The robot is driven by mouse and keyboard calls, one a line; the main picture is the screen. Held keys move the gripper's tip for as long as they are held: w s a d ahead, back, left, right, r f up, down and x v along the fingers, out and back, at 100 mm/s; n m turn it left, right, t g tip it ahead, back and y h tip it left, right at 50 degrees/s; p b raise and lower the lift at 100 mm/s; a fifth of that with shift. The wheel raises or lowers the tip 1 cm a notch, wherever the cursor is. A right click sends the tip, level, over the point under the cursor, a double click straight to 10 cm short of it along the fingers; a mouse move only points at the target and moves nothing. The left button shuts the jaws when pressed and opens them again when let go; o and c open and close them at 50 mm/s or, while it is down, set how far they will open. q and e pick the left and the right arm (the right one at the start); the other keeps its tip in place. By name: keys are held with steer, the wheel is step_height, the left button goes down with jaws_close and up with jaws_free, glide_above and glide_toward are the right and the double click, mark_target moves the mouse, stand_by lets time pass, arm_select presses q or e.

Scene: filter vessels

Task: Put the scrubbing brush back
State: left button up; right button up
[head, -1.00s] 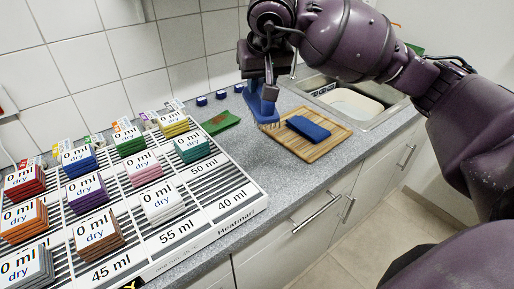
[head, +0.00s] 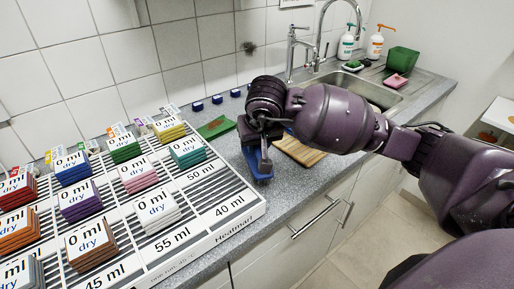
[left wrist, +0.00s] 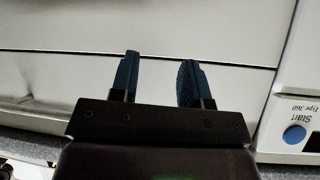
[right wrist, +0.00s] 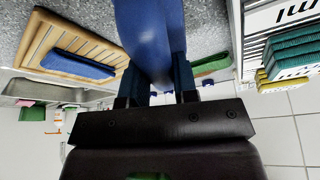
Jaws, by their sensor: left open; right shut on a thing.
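The blue scrubbing brush (head: 262,168) is in my right gripper (head: 260,136), which is shut on its handle. It hangs bristle end down over the grey counter, between the labelled rack and the wooden board. In the right wrist view the blue handle (right wrist: 150,35) stands between the two fingers (right wrist: 160,90); the bristles are out of sight there. My left gripper (left wrist: 160,80) is open and empty in front of pale cabinet fronts. It is not in the head view.
A green cloth (head: 216,126) lies near the wall. The white rack (head: 232,226) with several coloured stacks fills the left. The sink (head: 376,90) is at the back right.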

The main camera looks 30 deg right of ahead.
steer(key=shift+f, duration=0.95)
steer(key=shift+f, duration=0.1)
steer(key=o, duration=0.9)
